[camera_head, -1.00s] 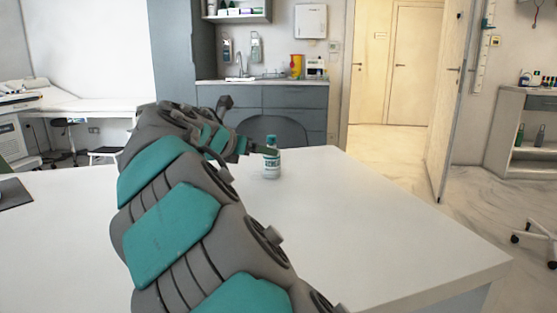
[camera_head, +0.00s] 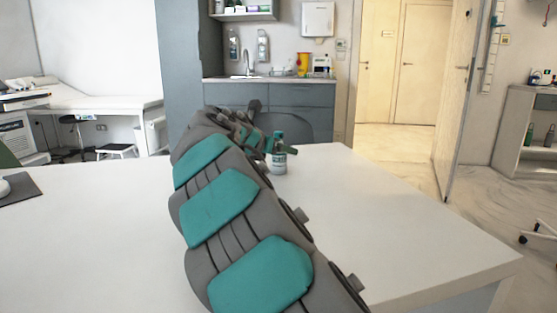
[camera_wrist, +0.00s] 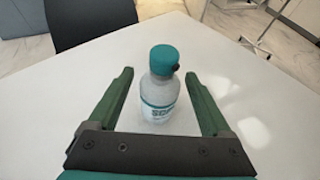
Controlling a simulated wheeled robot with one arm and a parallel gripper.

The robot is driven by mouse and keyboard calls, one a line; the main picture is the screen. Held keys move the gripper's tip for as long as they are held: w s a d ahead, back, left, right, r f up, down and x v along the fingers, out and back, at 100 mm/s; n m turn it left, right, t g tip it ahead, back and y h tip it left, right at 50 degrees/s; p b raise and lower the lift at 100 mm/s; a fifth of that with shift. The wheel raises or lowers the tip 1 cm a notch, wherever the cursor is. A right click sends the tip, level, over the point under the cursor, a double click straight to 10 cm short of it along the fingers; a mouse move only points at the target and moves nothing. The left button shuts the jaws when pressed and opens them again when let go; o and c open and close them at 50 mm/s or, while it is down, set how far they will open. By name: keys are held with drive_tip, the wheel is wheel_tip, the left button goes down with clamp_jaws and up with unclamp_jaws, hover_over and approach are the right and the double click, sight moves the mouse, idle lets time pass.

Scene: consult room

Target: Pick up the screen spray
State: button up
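The screen spray is a small bottle with a teal cap and a white label. In the head view the bottle (camera_head: 279,160) stands upright near the far edge of the white table. In the wrist view the screen spray (camera_wrist: 160,92) stands between my two green fingers, with a gap on each side. My gripper (camera_wrist: 158,85) is open around it and not closed on it. In the head view my gripper (camera_head: 278,150) is at the bottle, partly hidden by my arm.
The white table (camera_head: 400,235) is clear to the right of my arm. A dark chair (camera_wrist: 90,20) stands beyond the table's far edge. A dark mat (camera_head: 18,190) lies at the table's left. A counter with a sink (camera_head: 245,78) stands at the back.

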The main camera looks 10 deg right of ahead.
clamp_jaws()
idle(0.5)
drive_tip(key=shift+r, duration=0.1)
